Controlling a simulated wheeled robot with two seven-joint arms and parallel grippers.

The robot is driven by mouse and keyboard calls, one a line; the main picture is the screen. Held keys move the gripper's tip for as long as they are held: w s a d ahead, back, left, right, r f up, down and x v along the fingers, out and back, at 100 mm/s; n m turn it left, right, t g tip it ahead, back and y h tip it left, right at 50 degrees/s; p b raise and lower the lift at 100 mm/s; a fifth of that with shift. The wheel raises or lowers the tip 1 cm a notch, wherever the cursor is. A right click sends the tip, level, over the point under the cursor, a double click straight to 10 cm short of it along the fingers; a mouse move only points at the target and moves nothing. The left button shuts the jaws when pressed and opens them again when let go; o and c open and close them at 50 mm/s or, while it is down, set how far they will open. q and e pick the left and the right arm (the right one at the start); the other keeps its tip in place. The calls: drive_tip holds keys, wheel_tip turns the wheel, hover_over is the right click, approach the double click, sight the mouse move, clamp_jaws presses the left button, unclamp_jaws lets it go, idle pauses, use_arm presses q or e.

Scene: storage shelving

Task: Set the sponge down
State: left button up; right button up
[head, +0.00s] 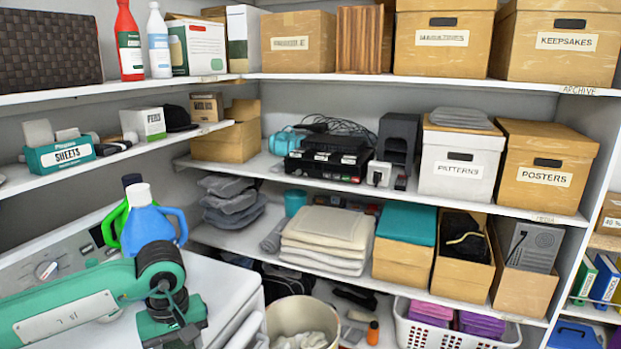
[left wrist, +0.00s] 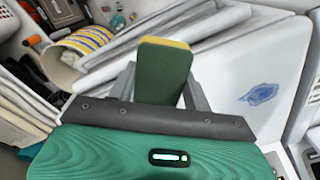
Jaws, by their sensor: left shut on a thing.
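The sponge (left wrist: 166,72), dark green with a yellow edge, is upright between the grey fingers of my left gripper (left wrist: 162,88) in the left wrist view. The gripper is shut on it. In the head view my green left arm comes in from the left and its wrist (head: 172,305) is over the front of the white appliance at lower left. The sponge and fingertips cannot be made out there. A blue mark (left wrist: 259,94) shows on a white surface right of the sponge in the left wrist view. My right gripper is not in view.
The white appliance top (head: 222,284) has clear room beside my arm. Blue (head: 148,222) and green bottles stand behind the arm. A cream bin (head: 290,312) and a white basket (head: 450,335) stand below the shelves. The shelves hold several boxes and folded cloths (head: 325,240).

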use_arm(q)
drive_tip(key=d+m, duration=0.1)
drive_tip(key=m, duration=0.1)
drive_tip(key=s+d+f+m, duration=0.1)
drive_tip(key=m, duration=0.1)
drive_tip(key=s+d+f+m, duration=0.1)
drive_tip(key=m, duration=0.1)
drive_tip(key=shift+s+f, duration=0.25)
drive_tip(key=shift+a+r, duration=0.1)
drive_tip(key=shift+r, duration=0.05)
idle(0.3)
